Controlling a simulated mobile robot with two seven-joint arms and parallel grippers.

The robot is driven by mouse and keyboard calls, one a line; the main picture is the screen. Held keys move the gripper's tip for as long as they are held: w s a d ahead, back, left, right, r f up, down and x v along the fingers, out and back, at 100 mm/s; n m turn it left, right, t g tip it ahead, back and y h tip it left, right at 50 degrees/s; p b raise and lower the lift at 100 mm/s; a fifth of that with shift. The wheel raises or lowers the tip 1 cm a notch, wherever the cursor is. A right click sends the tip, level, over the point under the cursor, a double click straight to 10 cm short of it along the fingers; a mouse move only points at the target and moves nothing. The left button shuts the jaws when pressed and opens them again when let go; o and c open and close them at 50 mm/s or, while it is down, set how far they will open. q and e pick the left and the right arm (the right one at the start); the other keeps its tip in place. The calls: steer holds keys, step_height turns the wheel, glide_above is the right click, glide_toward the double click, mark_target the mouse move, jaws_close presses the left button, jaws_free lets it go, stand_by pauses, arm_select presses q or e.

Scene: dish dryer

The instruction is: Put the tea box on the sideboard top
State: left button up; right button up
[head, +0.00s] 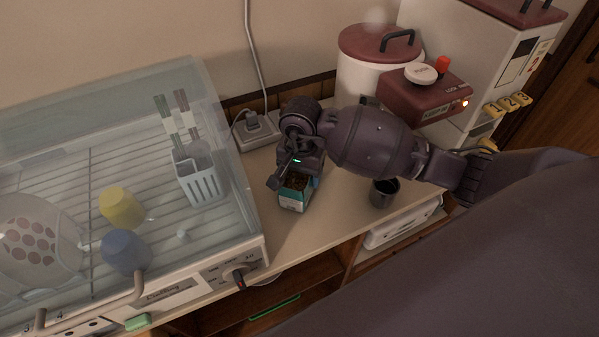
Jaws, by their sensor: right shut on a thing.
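The tea box (293,199) is a small teal and white box with a dark brown upper part. It is in the middle of the head view, over the sideboard top (325,222). My right gripper (292,181) is shut on the tea box from above and hides part of it. I cannot tell whether the box touches the surface. My right arm comes in from the right and covers part of the sideboard. My left gripper is not in view.
A dish dryer (190,285) with a clear cover fills the left. A dark cup (383,192) stands right of the tea box. A white canister (360,72) and a rice dispenser (487,70) stand behind. A power socket block (257,131) lies near the wall.

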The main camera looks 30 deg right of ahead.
steer(key=shift+f, duration=0.1)
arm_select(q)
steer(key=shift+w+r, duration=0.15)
arm_select(e)
steer(key=shift+s+f, duration=0.1)
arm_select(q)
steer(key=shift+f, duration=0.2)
arm_select(e)
steer(key=o, duration=1)
